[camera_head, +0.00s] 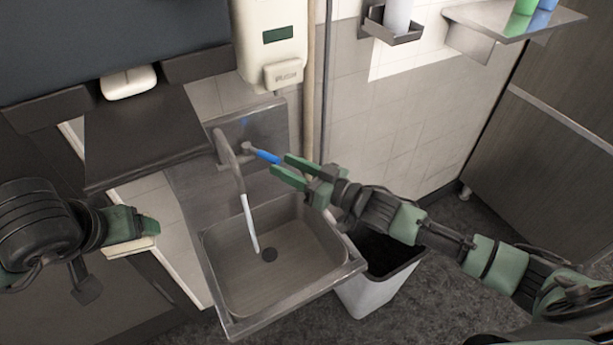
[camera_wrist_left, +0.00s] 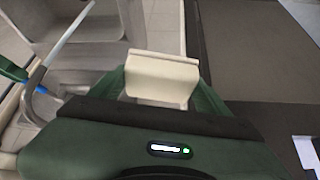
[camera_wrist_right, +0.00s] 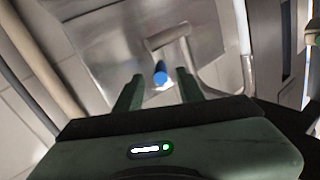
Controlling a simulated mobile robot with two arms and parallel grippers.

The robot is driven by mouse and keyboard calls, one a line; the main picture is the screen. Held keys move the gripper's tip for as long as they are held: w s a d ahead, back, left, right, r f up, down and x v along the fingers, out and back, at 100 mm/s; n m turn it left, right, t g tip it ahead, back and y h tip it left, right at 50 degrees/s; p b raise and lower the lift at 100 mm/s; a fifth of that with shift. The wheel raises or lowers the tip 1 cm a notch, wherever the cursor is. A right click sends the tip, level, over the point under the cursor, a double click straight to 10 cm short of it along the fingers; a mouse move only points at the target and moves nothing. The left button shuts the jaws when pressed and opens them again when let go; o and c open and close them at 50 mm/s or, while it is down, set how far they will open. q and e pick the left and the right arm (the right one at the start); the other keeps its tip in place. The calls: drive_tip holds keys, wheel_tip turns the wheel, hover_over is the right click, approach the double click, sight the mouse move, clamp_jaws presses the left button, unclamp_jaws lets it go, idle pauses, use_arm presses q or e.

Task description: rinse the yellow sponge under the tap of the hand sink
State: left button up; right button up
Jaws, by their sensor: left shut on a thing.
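My left gripper (camera_head: 150,228) is shut on the pale yellow sponge (camera_head: 133,248), left of the hand sink (camera_head: 225,262) and outside its basin. In the left wrist view the sponge (camera_wrist_left: 162,80) is a cream block between the fingers. The tap (camera_head: 229,160) has a curved spout, and a white stream of water (camera_head: 250,222) runs from it toward the dark drain. My right gripper (camera_head: 280,168) is open beside the tap's blue lever (camera_head: 266,156). In the right wrist view the lever's blue end (camera_wrist_right: 160,76) lies between the parted fingertips; I cannot tell whether they touch it.
A cream dispenser (camera_head: 272,40) hangs on the wall above the sink. A bin (camera_head: 362,296) with a dark inside stands right of the sink, below my right arm. A dark counter (camera_head: 145,135) is at the left. The sink basin holds no objects.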

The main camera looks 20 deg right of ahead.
drive_tip(key=v, duration=0.6)
drive_tip(key=shift+s+d+b, duration=0.15)
drive_tip(key=shift+s+b, duration=0.05)
drive_tip(key=shift+b, duration=0.25)
